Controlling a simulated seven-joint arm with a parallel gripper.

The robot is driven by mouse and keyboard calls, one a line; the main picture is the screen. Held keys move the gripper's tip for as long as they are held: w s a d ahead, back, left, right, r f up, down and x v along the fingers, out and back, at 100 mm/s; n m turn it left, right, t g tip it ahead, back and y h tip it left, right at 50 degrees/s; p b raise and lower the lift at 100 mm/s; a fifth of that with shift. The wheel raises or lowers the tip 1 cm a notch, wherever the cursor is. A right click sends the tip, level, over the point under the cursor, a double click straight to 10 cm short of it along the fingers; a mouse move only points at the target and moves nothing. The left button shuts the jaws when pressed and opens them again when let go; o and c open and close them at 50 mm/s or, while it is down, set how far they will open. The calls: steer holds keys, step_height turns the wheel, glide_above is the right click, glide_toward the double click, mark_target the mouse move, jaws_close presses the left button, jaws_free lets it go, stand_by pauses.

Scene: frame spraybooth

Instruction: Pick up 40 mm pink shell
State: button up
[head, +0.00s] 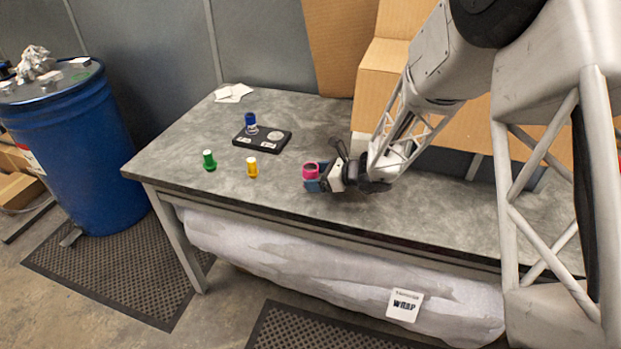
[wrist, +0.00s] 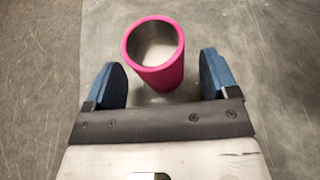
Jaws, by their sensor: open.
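The pink shell (head: 311,170) is a short, hollow pink cylinder standing upright on the grey table. In the wrist view the pink shell (wrist: 166,74) shows its open top and grey inside, between and slightly beyond the two blue fingertips. My gripper (head: 314,182) is low at the table beside the shell. The shell's lower near side shows above the dark gripper bar.
A green piece (head: 209,161) and a yellow piece (head: 252,167) stand to the left on the table (head: 215,186). Cardboard boxes (head: 375,95) stand at the back. The table's front edge is near.

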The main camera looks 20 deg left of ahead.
mark_target(304, 169)
steer(key=shift+x, duration=1.2)
steer(key=shift+c, duration=0.2)
steer(key=c, duration=1)
steer(key=shift+r, duration=0.15)
steer(key=shift+r, duration=0.9)
steer(key=shift+s+d+r, duration=0.15)
steer(key=shift+s+r, duration=0.1)
steer(key=shift+r, duration=0.55)
steer(key=s+d, duration=0.2)
steer(key=s, duration=0.2)
steer(key=s+d+r, duration=0.1)
steer(key=s+d, duration=0.2)
steer(key=s, duration=0.1)
steer(key=s+d, duration=0.3)
steer(key=s, duration=0.2)
steer(key=shift+r, duration=0.15)
steer(key=shift+s, duration=0.1)
